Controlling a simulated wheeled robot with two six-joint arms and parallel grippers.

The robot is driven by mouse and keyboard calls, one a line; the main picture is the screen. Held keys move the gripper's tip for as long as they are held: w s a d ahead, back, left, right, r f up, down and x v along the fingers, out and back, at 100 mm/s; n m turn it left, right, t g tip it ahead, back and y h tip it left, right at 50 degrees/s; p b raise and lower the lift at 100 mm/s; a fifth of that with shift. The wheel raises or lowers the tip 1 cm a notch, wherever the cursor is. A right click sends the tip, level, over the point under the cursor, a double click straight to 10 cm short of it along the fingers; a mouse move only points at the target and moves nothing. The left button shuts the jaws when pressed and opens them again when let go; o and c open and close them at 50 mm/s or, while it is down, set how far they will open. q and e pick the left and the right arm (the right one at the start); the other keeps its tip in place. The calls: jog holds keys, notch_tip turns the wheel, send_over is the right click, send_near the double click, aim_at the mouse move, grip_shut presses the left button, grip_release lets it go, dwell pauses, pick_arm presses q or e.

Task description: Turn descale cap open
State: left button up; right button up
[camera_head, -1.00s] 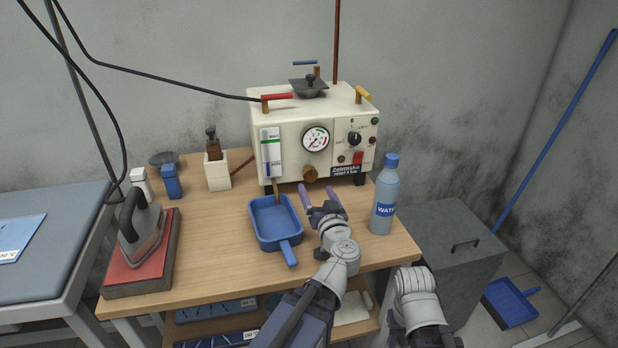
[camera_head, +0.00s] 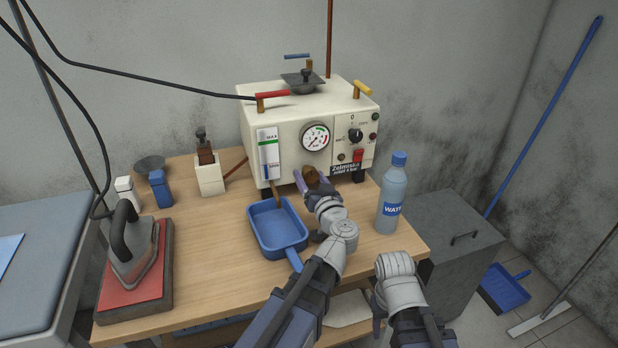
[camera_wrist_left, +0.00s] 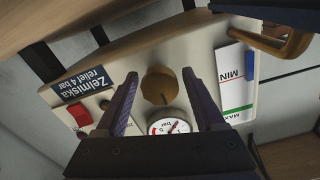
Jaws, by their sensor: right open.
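The descale cap is a round brass knob (camera_head: 311,176) low on the front of the cream boiler (camera_head: 285,125). In the left wrist view the cap (camera_wrist_left: 158,86) shows between the two purple fingers of my left gripper (camera_wrist_left: 160,74), with a gap on both sides. In the head view my left gripper (camera_head: 317,184) is open at the boiler's front, its fingers around the cap. My right gripper (camera_head: 379,312) hangs past the table's front right, with only part of a finger visible beside the wrist. It holds nothing that I can see.
A blue dustpan-like tray (camera_head: 278,228) lies left of my left arm. A water bottle (camera_head: 392,192) stands to its right. The pressure gauge (camera_head: 315,137) sits above the cap. An iron (camera_head: 132,245) rests on a red pad at the left. A grey cabinet (camera_head: 455,250) stands right of the table.

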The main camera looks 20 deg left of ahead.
pick_arm(q)
grip_shut()
dwell(0.3)
